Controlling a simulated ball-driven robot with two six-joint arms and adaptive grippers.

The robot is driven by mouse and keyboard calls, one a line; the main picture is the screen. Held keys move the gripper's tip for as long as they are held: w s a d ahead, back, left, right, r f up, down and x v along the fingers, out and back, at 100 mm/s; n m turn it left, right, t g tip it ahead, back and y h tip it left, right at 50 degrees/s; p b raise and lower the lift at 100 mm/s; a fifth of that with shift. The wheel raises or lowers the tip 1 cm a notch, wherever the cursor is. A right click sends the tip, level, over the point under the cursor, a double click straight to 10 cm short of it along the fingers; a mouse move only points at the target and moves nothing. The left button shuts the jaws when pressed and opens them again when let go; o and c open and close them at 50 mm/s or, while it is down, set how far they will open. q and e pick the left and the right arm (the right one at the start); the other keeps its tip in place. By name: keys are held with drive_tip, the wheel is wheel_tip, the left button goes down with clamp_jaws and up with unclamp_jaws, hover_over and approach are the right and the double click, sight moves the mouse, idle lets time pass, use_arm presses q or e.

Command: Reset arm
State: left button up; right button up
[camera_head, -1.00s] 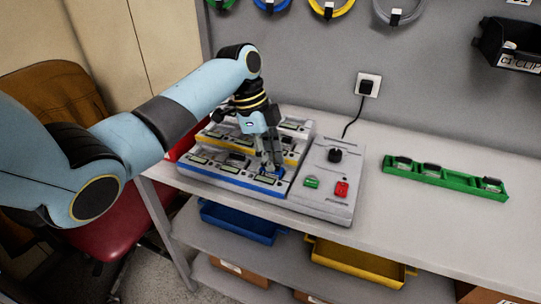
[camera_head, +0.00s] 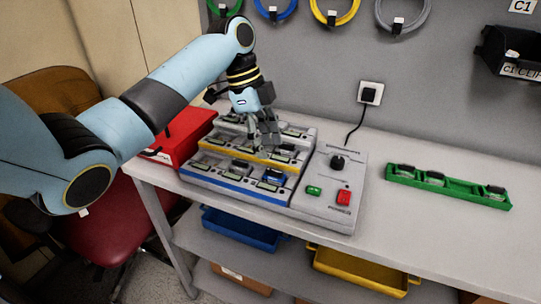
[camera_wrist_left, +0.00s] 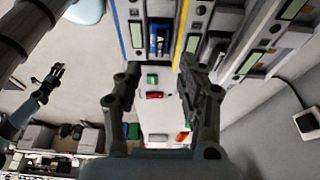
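My left gripper (camera_head: 265,138) hangs above the tiered pump rack on the table, its fingers pointing down. In the left wrist view my left gripper (camera_wrist_left: 160,82) has its two fingers spread apart with nothing between them. The pump rack (camera_head: 222,190) has a blue front row, a yellow middle row and a grey back row, with several small modules. A blue module (camera_head: 273,177) sits in the front row; it also shows in the left wrist view (camera_wrist_left: 158,40).
A control panel (camera_head: 325,190) with a black knob, green button and red switch adjoins the rack. A green tray (camera_head: 450,189) with dark pieces lies right. A red box (camera_head: 175,140) stands behind left. A power plug (camera_head: 369,93) is on the wall. The table's front right is clear.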

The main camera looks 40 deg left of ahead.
use_arm(q)
drive_tip(key=shift+v, duration=0.95)
